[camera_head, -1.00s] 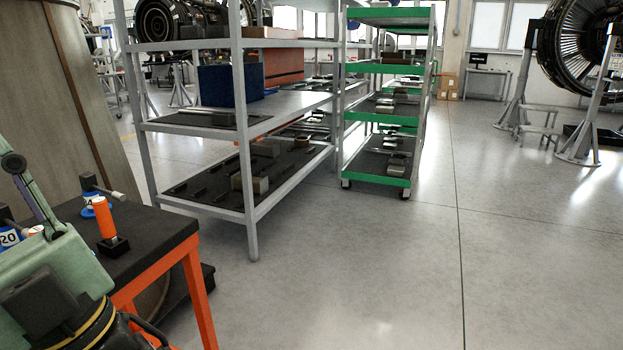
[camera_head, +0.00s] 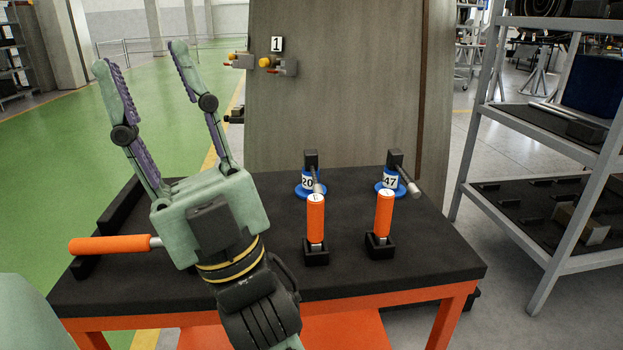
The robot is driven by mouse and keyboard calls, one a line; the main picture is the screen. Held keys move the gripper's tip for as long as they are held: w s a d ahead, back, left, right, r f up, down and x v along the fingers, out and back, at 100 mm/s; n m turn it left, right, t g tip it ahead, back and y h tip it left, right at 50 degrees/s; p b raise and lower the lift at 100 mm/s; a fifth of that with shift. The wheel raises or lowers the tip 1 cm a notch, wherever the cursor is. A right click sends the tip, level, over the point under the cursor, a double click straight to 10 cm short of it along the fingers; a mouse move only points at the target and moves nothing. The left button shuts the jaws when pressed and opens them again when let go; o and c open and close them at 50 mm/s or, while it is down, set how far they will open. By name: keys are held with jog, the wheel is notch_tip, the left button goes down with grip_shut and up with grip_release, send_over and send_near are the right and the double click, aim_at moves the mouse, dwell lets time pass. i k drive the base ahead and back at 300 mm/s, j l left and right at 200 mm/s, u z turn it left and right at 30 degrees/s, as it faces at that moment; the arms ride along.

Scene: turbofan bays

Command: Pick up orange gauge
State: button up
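Two orange cylinders with white tops, likely orange gauges, stand upright in small black holders near the table's front; one is the middle cylinder (camera_head: 316,218) and the other the right cylinder (camera_head: 384,214). A third orange-handled piece (camera_head: 108,245) lies level at the table's left, its metal shank running behind my gripper. I cannot tell which one the task means. My gripper (camera_head: 140,58) is open and empty, its fingers apart and pointing up in the picture, left of the upright cylinders. Its body hides part of the table.
A black-topped table (camera_head: 440,262) with orange legs carries the pieces. Two blue-based items with tags, "20" (camera_head: 308,182) and "47" (camera_head: 390,182), stand behind the cylinders. A large grey-brown panel (camera_head: 345,90) is behind. A metal shelf (camera_head: 545,150) is at right; green floor (camera_head: 60,180) lies open at left.

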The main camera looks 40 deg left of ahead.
aim_at(384, 204)
jog(key=i+l+u, duration=0.15)
jog(key=u, duration=0.25)
jog(key=i+l+u, duration=0.2)
jog(key=u, duration=0.2)
jog(key=i+l+u, duration=0.15)
jog(key=u, duration=0.25)
jog(key=l+u, duration=0.4)
jog(key=i, duration=0.05)
